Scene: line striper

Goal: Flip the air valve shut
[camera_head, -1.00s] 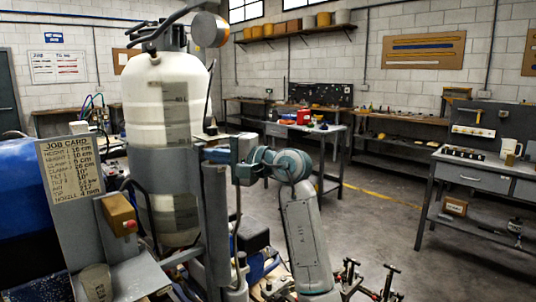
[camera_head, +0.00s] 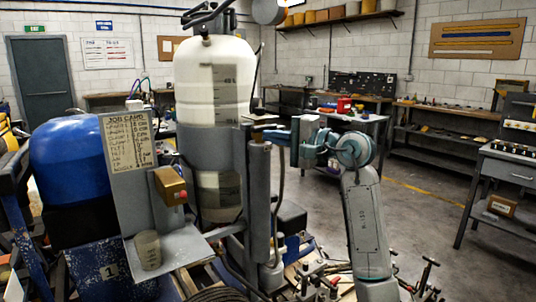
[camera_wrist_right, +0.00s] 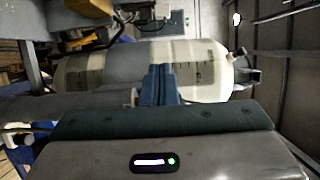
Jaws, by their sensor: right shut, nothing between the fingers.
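The line striper stands at left centre in the head view, with a tall white tank (camera_head: 215,65) and a grey post (camera_head: 259,190) at its right side. My right gripper (camera_head: 272,133) is at the top of this post, its blue fingers shut and pointing left towards the tank. In the right wrist view the shut fingers (camera_wrist_right: 160,84) lie in front of the tank (camera_wrist_right: 200,65), with nothing seen between them. I cannot pick out the air valve for certain. A small flat piece (camera_head: 260,118) shows by the post top just above the fingers; contact is unclear. My left gripper is out of view.
A job card (camera_head: 128,140), a control box with a red button (camera_head: 171,186), a cup (camera_head: 148,250) and a blue tank (camera_head: 68,155) are left of the white tank. A workbench (camera_head: 372,120) stands behind.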

